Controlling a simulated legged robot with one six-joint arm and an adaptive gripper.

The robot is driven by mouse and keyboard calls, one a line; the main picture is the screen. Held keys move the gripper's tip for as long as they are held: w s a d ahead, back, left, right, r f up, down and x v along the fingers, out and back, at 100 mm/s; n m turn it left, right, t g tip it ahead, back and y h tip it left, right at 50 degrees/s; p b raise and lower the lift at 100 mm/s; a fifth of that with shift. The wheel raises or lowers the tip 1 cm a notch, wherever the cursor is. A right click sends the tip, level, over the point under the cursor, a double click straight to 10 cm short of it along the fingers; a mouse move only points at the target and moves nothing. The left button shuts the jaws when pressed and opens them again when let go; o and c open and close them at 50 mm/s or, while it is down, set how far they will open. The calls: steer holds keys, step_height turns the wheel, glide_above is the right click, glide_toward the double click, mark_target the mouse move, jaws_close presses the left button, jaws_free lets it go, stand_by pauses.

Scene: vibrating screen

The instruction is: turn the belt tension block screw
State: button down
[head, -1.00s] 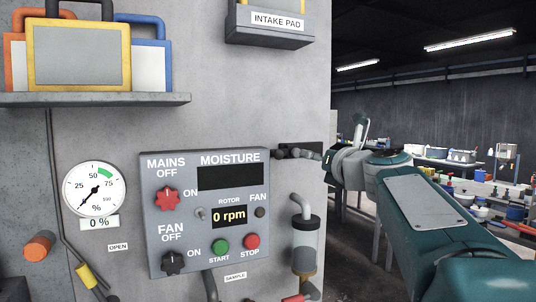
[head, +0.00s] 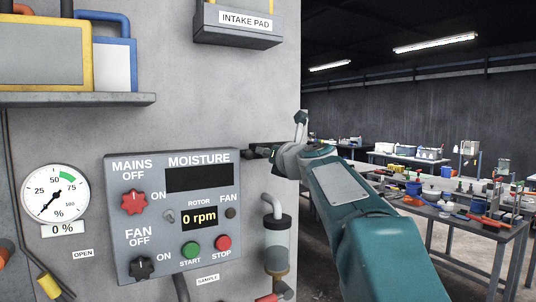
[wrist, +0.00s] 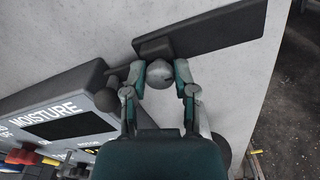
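The belt tension block shows in the wrist view as a dark plate (wrist: 215,32) on the wall with a smaller dark piece at its lower left. A round grey screw head (wrist: 160,74) stands out in front of it. My gripper (wrist: 160,72) has one finger on each side of this head, and both fingertips appear to press against it. In the head view the dark block (head: 258,152) shows just right of the control panel. My gripper (head: 285,158) is close to the wall there, and its wrist hides the fingertips and most of the screw.
A dark round knob (wrist: 107,100) sits close to the left finger. A clear cylinder with a pipe (head: 278,243) is below. Cluttered benches (head: 465,212) stand at the right; the floor between is open.

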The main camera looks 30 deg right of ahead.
steer(key=shift+n, duration=0.3)
steer(key=n, duration=0.3)
steer(key=shift+n, duration=0.4)
steer(key=n, duration=0.4)
steer(key=shift+a+f+n, duration=0.1)
steer(key=shift+n, duration=0.2)
steer(key=n, duration=0.9)
steer(key=shift+f, duration=0.15)
steer(key=n, duration=0.6)
steer(key=shift+f, duration=0.15)
steer(key=n, duration=0.5)
steer(key=shift+n, duration=0.4)
